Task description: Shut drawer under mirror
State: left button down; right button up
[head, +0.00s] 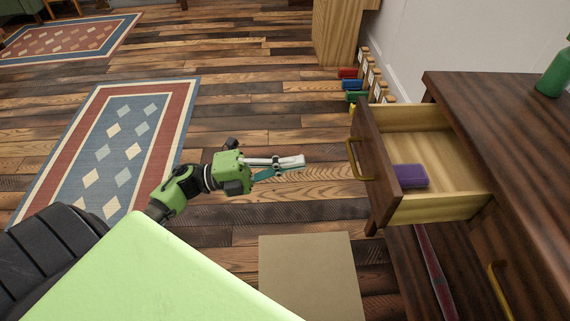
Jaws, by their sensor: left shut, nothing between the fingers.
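The drawer (376,165) stands pulled out of the dark wood dresser (515,130) on the right, its brass handle (356,160) facing left. A purple block-like item (409,176) lies inside it. My left gripper (302,162) is shut and empty, left of the drawer front and pointing at it, with a gap between its fingertips and the handle. The mirror does not show in this view. My right gripper is not in view.
A second brass handle (501,290) shows lower on the dresser. A green bottle-like item (556,72) stands on its top. Several coloured items (355,85) sit along the wall behind. A tan panel (311,275) is below.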

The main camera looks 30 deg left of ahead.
aim_at(418, 153)
pick_arm(q)
jog(key=x, duration=0.9)
jog(key=f+x, duration=0.1)
jog(key=x, duration=0.5)
jog(key=f+x, duration=0.1)
jog(key=x, duration=0.5)
jog(key=f+x, duration=0.1)
jog(key=x, duration=0.5)
jog(key=shift+w+d+f, duration=0.2)
jog(key=shift+w+d, duration=0.1)
jog(key=shift+w, duration=0.05)
jog(key=shift+w+d, duration=0.15)
jog(key=shift+d, duration=0.05)
jog(key=shift+d+r, duration=0.1)
